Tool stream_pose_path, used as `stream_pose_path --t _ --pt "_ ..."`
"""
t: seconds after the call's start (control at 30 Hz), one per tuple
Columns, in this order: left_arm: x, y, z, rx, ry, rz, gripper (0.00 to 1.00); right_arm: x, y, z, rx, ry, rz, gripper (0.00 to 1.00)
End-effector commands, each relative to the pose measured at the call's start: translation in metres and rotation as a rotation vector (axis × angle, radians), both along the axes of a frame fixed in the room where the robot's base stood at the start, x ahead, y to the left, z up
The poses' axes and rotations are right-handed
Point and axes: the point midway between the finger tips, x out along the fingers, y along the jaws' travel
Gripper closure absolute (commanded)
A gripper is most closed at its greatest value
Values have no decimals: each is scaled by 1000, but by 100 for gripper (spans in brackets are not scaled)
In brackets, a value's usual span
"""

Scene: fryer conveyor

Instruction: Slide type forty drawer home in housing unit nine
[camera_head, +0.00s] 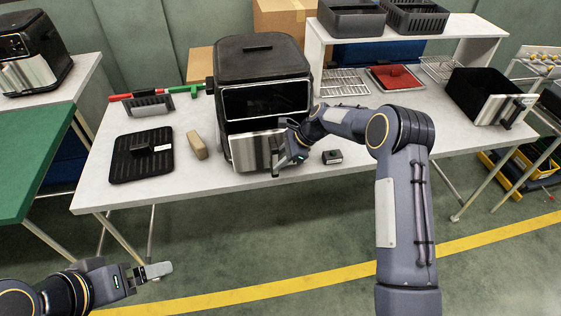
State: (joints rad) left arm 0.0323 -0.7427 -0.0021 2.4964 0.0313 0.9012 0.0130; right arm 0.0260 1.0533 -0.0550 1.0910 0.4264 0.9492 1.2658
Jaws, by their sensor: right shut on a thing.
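The black fryer housing (262,60) stands on the white table, with a dark glossy front panel. A drawer with a silver front (247,153) sits in its lower opening; its front appears to stand a little out from the housing. My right gripper (281,158) is at the right part of this front, shut on what appears to be the drawer handle, which the fingers mostly hide. I cannot read any type or unit number. My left gripper (126,266) is open and empty, low at the left, over the floor and away from the table.
On the white table (190,185) are a black tray plate (128,166), a tan block (197,145), a small dark box (332,157) and wire racks (343,83). Another silver-fronted drawer (497,108) lies at the right. A shelf (420,44) holds black baskets behind.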

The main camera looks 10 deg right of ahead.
Motion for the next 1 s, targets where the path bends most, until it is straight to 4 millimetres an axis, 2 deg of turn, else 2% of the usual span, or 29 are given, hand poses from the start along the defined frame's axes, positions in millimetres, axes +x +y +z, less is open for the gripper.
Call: stream_pose_path --t 1.0 --pt "0 0 -1 0 0 0 6 48 1 1 -1 -9 -1 100"
